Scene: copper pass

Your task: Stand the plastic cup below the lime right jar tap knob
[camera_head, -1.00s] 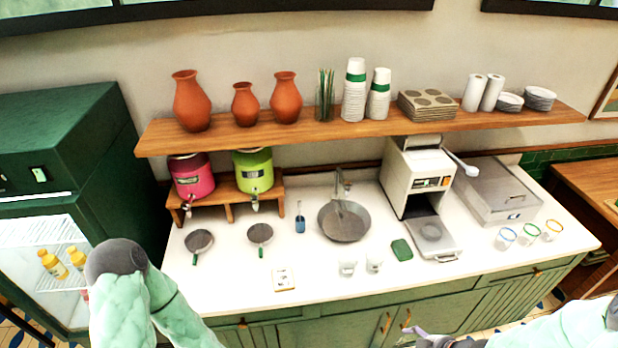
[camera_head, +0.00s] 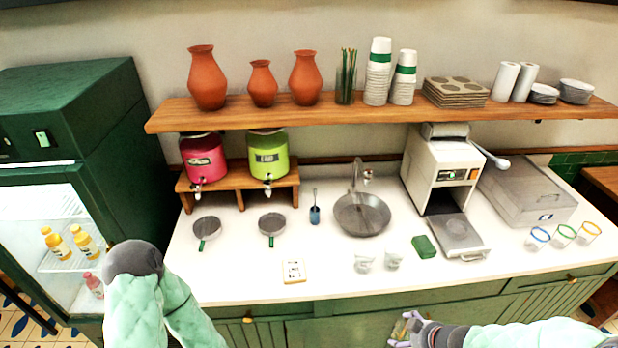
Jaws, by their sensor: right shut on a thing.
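The lime jar (camera_head: 268,157) stands on the right of a wooden stand, with its tap (camera_head: 268,185) facing front. The counter below the tap is bare down to a strainer. Two clear plastic cups (camera_head: 364,262) (camera_head: 393,260) stand on the counter's front part. My right gripper (camera_head: 402,330) is low at the bottom edge, in front of the cabinet doors and below the counter top. It is shut on a faint, see-through thing, seemingly a plastic cup; its outline is hard to make out. My left arm shows at lower left, but its gripper is out of view.
A pink jar (camera_head: 203,158) stands left of the lime one. Strainers (camera_head: 207,228) (camera_head: 272,224) lie in front of the stand (camera_head: 240,188). A card (camera_head: 294,271), a sink (camera_head: 362,213), a green sponge (camera_head: 424,247) and a coffee machine (camera_head: 440,170) are farther right. A shelf (camera_head: 380,112) overhangs the jars.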

